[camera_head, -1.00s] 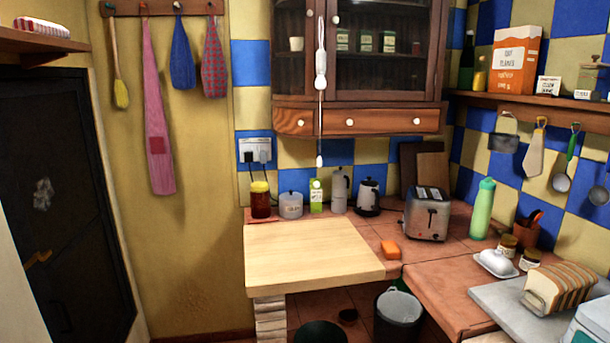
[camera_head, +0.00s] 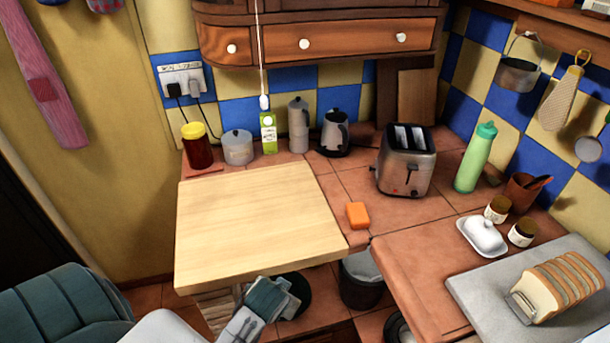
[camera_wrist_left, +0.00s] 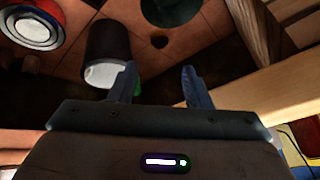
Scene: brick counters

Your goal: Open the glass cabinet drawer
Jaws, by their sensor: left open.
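The glass cabinet (camera_head: 215,15) hangs on the tiled wall, and only its lower part shows in the head view. Its wide wooden drawer (camera_head: 350,40) has two white knobs, and a smaller curved front with one knob (camera_head: 231,48) is at its left. The drawer looks shut. My left gripper (camera_head: 272,297) is low in front of the counter, by the front edge of the pale wooden board, well below the drawer. In the left wrist view its fingers (camera_wrist_left: 160,78) are apart with nothing between them. My right gripper is not in view.
The wooden board (camera_head: 255,215) is bare. A jar (camera_head: 198,147), a kettle (camera_head: 334,133) and a toaster (camera_head: 406,160) stand behind and beside it, below the cabinet. A white cord (camera_head: 259,50) hangs in front of the cabinet. A bin (camera_head: 362,283) stands under the counter.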

